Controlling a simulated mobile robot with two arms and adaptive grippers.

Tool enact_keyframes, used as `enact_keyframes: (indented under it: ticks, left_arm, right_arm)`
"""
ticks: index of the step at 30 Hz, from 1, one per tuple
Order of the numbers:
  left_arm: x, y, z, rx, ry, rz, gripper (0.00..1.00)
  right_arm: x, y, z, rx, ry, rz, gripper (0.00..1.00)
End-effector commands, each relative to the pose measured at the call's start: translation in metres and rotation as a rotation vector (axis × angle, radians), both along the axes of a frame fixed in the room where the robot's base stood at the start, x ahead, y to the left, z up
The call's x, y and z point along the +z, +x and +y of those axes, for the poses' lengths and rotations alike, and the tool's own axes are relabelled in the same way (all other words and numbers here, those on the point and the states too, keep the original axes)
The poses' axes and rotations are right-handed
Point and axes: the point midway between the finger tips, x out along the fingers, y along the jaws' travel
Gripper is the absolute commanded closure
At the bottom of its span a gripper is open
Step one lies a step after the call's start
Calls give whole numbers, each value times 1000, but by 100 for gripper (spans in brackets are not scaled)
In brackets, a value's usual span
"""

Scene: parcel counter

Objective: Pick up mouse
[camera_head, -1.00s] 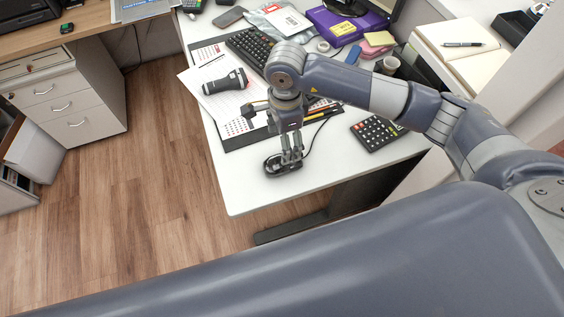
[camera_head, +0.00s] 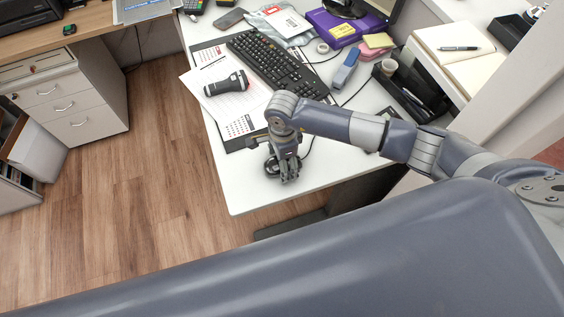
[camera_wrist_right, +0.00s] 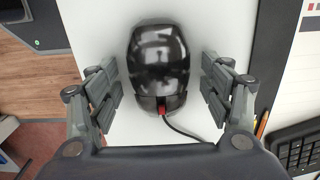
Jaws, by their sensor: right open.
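The mouse (camera_wrist_right: 157,62) is glossy black with a red scroll wheel and a black cable. In the right wrist view it lies on the white desk between the open fingers of my right gripper (camera_wrist_right: 160,87), with a gap on each side. In the head view only part of the mouse (camera_head: 271,165) shows near the desk's front edge, with my right gripper (camera_head: 284,176) down over it and hiding the rest. My left gripper does not show.
A black scanner-like device (camera_head: 226,83) lies on papers left of the arm, with a keyboard (camera_head: 277,65) behind. The desk's front left corner (camera_head: 237,195) is clear.

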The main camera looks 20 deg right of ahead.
Motion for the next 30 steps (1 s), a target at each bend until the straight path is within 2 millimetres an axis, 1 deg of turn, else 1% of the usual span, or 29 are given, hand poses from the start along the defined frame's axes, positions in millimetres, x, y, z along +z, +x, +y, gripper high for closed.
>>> enact_keyframes:
  ticks: [3,4,5,6,8,9,12,23,26,30]
  left_arm:
    - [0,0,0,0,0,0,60]
    - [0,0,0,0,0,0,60]
    - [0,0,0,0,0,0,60]
    - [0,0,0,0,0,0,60]
    - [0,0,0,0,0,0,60]
    - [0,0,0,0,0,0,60]
    - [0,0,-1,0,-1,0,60]
    - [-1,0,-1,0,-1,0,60]
    - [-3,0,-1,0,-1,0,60]
    - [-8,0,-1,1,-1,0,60]
  right_arm:
    - [0,0,0,0,1,0,27]
    - [0,0,0,0,1,0,29]
    - [0,0,0,0,1,0,36]
    - [0,0,0,0,1,0,45]
    - [0,0,0,0,1,0,59]
    - [0,0,0,0,1,0,68]
    - [0,0,0,0,1,0,88]
    - [2,0,0,0,1,-1,88]
    - [7,1,0,1,2,-2,88]
    - [18,1,0,1,1,-4,88]
